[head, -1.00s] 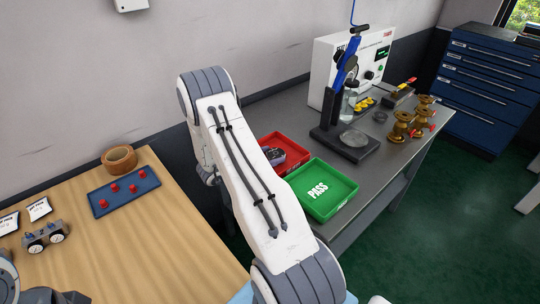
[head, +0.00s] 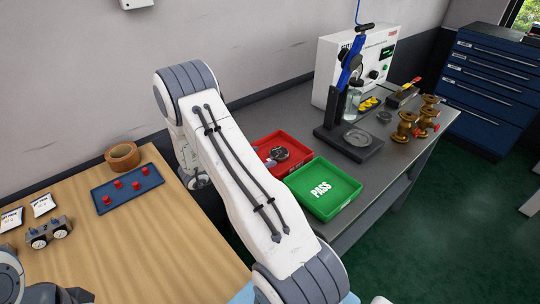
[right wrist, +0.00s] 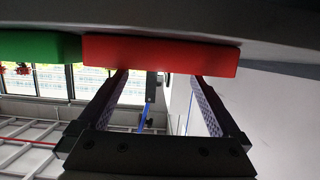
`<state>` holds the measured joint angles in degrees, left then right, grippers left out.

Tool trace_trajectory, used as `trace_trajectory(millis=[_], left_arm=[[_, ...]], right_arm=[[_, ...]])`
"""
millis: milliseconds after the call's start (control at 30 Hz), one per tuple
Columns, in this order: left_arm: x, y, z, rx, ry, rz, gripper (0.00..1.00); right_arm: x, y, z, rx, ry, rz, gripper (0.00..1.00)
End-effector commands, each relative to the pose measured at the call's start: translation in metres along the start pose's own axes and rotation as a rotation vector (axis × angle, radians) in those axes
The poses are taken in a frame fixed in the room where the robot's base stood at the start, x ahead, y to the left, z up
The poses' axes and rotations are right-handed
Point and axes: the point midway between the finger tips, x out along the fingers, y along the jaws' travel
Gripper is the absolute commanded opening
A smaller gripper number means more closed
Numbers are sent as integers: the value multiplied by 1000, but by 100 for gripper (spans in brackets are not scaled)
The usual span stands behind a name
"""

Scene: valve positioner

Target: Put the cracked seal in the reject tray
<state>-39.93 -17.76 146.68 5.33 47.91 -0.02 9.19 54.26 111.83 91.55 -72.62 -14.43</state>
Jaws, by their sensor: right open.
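The red reject tray (head: 259,144) stands on the grey bench, left of the green PASS tray (head: 318,206). A small dark round piece (head: 280,153) lies in it and looks like the seal; a crack is too small to make out. My right arm's links cover much of the head view and hide most of that hand. In the right wrist view my right gripper (right wrist: 160,78) is open, with nothing between its fingers, its tips close to the red tray's wall (right wrist: 160,56). My left gripper (head: 72,296) shows only as dark parts at the bottom left edge.
A press stand (head: 348,142), a white test unit (head: 335,70) and brass valve bodies (head: 408,127) stand further along the bench.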

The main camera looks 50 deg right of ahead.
Motion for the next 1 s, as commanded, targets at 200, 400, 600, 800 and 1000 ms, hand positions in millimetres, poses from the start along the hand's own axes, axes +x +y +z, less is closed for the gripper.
trace_trajectory(millis=[200,400,600,800,1000], left_arm=[[2,0,0,0,0,0,0],[2,0,0,0,0,0,0],[2,0,0,0,0,0,0],[2,0,0,0,0,0,0],[2,0,0,0,0,0,0]], right_arm=[[-42,-1,0,-1,1,-3,100],[-57,0,0,-1,0,0,100],[-59,0,0,-1,0,1,100],[-58,0,0,-1,0,1,100],[-59,-2,0,0,-4,-8,100]])
